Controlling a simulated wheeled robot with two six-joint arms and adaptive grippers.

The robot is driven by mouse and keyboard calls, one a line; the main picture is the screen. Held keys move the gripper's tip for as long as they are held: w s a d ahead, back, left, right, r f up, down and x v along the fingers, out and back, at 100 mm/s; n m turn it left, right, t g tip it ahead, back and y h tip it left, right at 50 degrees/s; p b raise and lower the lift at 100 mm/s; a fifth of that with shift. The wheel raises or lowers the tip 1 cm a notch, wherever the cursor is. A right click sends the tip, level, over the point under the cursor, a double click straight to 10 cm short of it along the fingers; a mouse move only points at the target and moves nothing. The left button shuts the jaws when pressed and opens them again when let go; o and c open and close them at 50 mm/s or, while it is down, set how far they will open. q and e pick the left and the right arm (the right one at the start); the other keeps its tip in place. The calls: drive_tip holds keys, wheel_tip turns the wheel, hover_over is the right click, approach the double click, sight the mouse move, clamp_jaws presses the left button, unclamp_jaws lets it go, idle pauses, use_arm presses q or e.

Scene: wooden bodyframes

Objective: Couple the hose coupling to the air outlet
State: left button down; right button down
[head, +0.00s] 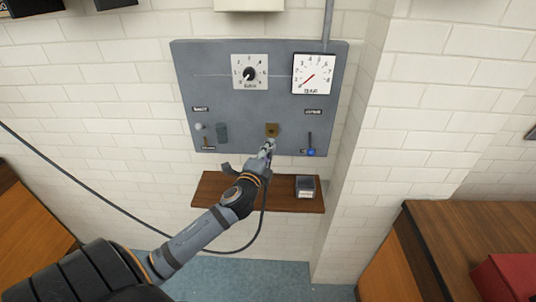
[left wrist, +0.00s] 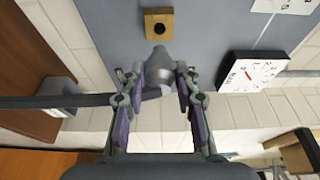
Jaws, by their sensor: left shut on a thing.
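The air outlet is a small brass square block with a dark round hole (left wrist: 158,25), mounted on the grey wall panel; it also shows in the head view (head: 271,130). My left gripper (head: 266,150) is shut on the grey hose coupling (left wrist: 160,70), with a finger on each side in the left wrist view (left wrist: 160,88). The coupling's narrow end points toward the outlet, and a small gap shows between them. The black hose (head: 150,212) comes from the left, loops under my left arm and rises to the gripper. My right gripper is not in view.
The grey panel (head: 210,75) carries a dial (head: 249,72), a gauge (head: 313,74) and a blue-ended lever (head: 311,150). A brown shelf (head: 215,190) below holds a small grey box (head: 305,186). A white brick pillar stands right of the panel.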

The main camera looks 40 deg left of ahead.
use_arm(q)
drive_tip(key=shift+w+a, duration=0.5)
drive_tip(key=shift+w, duration=0.25)
drive_tip(key=shift+w+a, duration=0.45)
drive_tip(key=shift+w, duration=0.3)
drive_tip(key=shift+w+a+p, duration=0.15)
drive_tip(key=shift+w+p, duration=0.15)
drive_tip(key=shift+p, duration=0.1)
idle(0.8)
drive_tip(key=shift+w+a, duration=0.2)
drive_tip(key=shift+w, duration=0.05)
drive_tip(key=shift+w+a, duration=0.45)
drive_tip(key=shift+w, duration=0.25)
drive_tip(key=c, duration=0.9)
unclamp_jaws()
drive_tip(key=v, duration=1.2)
